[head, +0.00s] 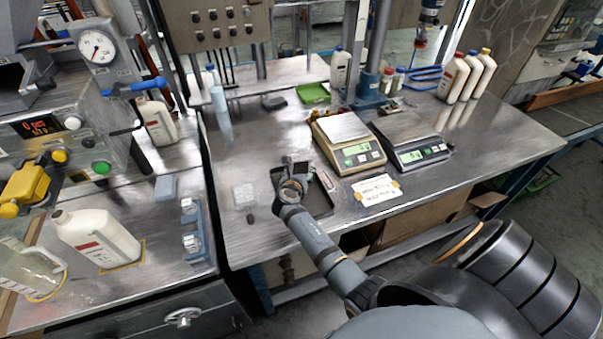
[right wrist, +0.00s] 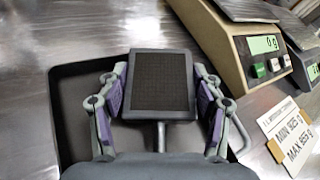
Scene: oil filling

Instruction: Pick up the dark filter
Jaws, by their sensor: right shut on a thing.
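The dark filter (right wrist: 160,84) is a square dark mesh panel in a grey frame, with a thin stem below it. In the right wrist view it sits between the two fingers of my right gripper (right wrist: 160,92), which is shut on its side edges. A black tray (right wrist: 72,82) lies behind and below it; I cannot tell the exact gap. In the head view my right gripper (head: 297,172) is over the tray (head: 319,204), and the filter (head: 300,167) shows small at its tip. My left gripper is not in view.
Two scales (head: 361,157) (head: 418,154) stand right of the tray, with a card (head: 378,190) in front. A pale square piece (head: 244,195) and a small dark object (head: 250,219) lie left of the tray. White bottles (head: 453,79) stand at the back right. The right tabletop is clear.

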